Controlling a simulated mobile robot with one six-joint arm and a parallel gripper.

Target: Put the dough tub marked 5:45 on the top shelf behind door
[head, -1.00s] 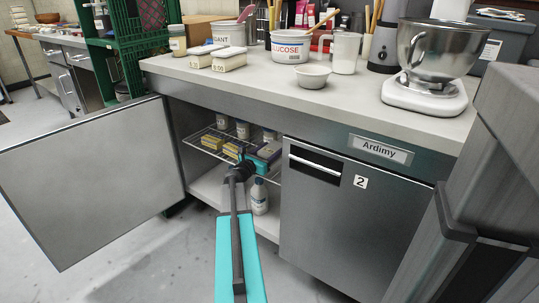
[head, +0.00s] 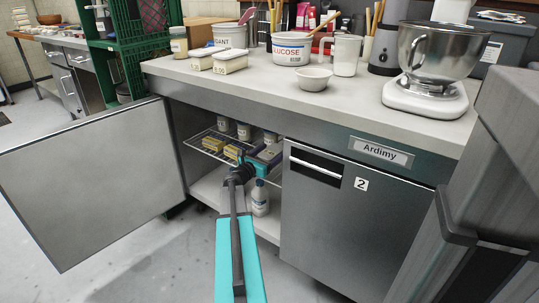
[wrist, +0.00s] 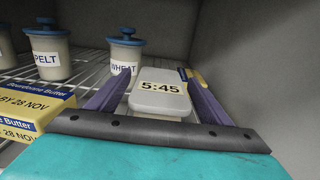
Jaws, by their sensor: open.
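The dough tub marked 5:45 (wrist: 158,97) is a pale, lidded tub in the wrist view. It appears to rest upright on the top wire shelf (wrist: 84,82), inside the cupboard. My gripper (wrist: 160,88) is open, with a purple finger on each side of the tub. In the head view my gripper (head: 266,152) reaches into the cupboard at the top shelf (head: 209,149); the tub cannot be made out there. The cupboard door (head: 92,180) stands wide open at the left.
Jars marked SPELT (wrist: 48,50) and WHEAT (wrist: 125,54) stand behind on the shelf. Butter boxes (wrist: 32,112) lie left of my gripper, and another yellow box (wrist: 187,77) is behind the tub. A bottle (head: 260,198) stands below. Two tubs (head: 231,63) sit on the counter (head: 300,97).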

